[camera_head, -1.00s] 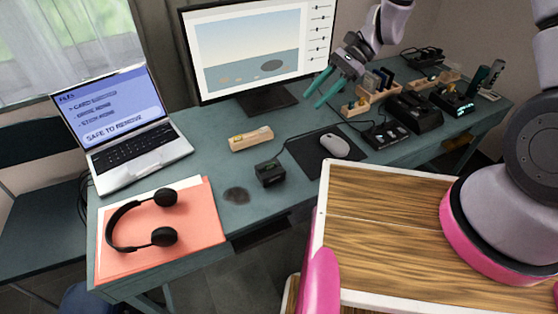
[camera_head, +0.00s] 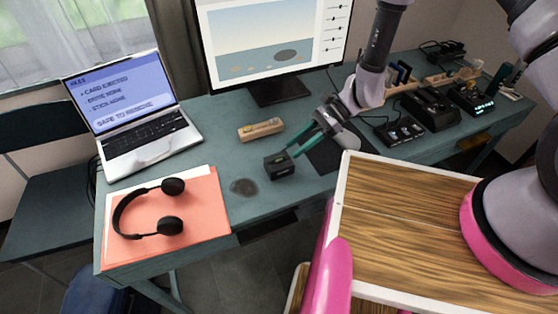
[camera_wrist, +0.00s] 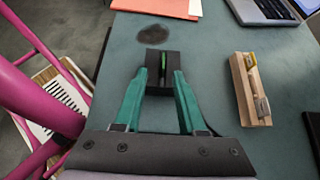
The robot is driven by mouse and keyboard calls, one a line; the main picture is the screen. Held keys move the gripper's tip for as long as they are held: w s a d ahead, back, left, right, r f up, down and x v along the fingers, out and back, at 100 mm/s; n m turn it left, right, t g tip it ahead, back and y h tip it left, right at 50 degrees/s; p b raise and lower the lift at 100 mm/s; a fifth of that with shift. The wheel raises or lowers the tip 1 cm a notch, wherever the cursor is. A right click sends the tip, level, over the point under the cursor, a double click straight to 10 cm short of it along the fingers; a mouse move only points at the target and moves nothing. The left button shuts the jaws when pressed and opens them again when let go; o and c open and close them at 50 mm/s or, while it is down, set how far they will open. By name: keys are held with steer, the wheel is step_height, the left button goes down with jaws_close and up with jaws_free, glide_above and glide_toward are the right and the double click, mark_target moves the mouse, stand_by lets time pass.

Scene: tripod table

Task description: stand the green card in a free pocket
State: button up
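The green card (camera_wrist: 164,63) is a thin green strip standing in the top of a small black reader (camera_wrist: 153,82). In the head view the reader (camera_head: 280,169) sits near the table's front edge, and a little green shows on its top. My gripper (camera_wrist: 160,73) is open, its two green fingers spread either side of the card with gaps. In the head view my gripper (camera_head: 288,152) is tilted down at the reader. A wooden rack with upright cards (camera_head: 399,86) stands at the back right, partly hidden by my arm; I cannot tell which pockets are free.
A wooden block (camera_head: 261,130) with small items lies behind the reader. A laptop (camera_head: 133,118) reads "safe to remove". Headphones (camera_head: 149,209) lie on an orange folder (camera_head: 204,214) at left. The mouse pad (camera_head: 325,157) is beneath my gripper. Black devices (camera_head: 430,109) stand at right.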

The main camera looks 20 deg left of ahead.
mark_target(283, 155)
steer(key=x, duration=0.5)
steer(key=shift+w+a+r, duration=0.15)
steer(key=shift+a+r, duration=0.05)
steer(key=shift+r, duration=0.05)
jaws_close()
